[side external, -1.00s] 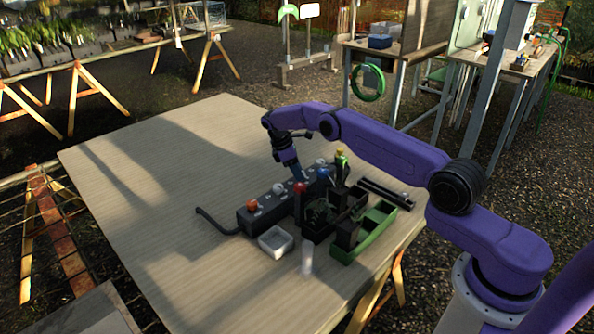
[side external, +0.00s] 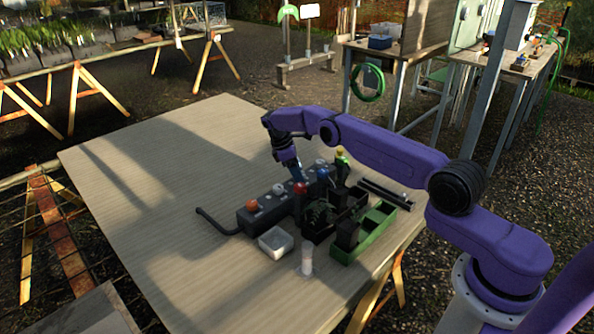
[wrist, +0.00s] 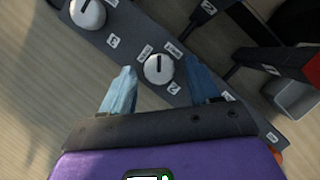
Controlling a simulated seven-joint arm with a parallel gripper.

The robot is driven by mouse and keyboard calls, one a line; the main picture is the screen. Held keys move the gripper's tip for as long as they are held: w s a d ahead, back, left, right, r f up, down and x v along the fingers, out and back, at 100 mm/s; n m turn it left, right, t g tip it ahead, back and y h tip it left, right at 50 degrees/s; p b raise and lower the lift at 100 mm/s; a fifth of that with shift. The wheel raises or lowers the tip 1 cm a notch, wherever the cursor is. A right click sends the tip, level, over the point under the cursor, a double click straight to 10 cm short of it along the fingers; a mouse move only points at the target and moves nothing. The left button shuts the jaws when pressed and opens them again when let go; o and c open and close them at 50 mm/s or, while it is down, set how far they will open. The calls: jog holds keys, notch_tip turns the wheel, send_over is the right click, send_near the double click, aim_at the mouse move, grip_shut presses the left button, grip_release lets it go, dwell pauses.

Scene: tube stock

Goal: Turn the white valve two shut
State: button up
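A dark valve block (side external: 265,214) lies on the table with a row of knobs on top. A white round knob (wrist: 158,68) with a dark pointer line sits near the middle of the wrist view. My gripper (wrist: 160,88) is open, its two blue fingertips apart at the left and right of this knob, with visible gaps. A second white knob (wrist: 87,14) is at the upper left. In the side view, white knobs show at either side of my gripper (side external: 298,176), which hides part of the block. Small labels lie by the knobs; I cannot read the numbers surely.
An orange knob (side external: 252,204) is at the block's near end, and a dark hose (side external: 215,224) leaves it. A red-topped part (side external: 300,188), black racks, a green tray (side external: 377,233), a white dish (side external: 276,241) and a clear tube (side external: 307,258) stand close by. The table's left is clear.

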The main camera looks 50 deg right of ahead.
jog(key=shift+v, duration=1.45)
notch_tip(320, 180, up, 7)
jog(key=shift+r, duration=0.1)
notch_tip(320, 180, up, 7)
jog(key=s+d+m+t+y, duration=0.1)
jog(key=d+m+t+y, duration=0.1)
jog(key=m+t+y, duration=0.15)
jog(key=shift+m+g, duration=0.25)
jog(key=shift+m, duration=0.2)
jog(key=f, duration=1.7)
jog(key=shift+s+a, duration=0.2)
jog(key=c, duration=1)
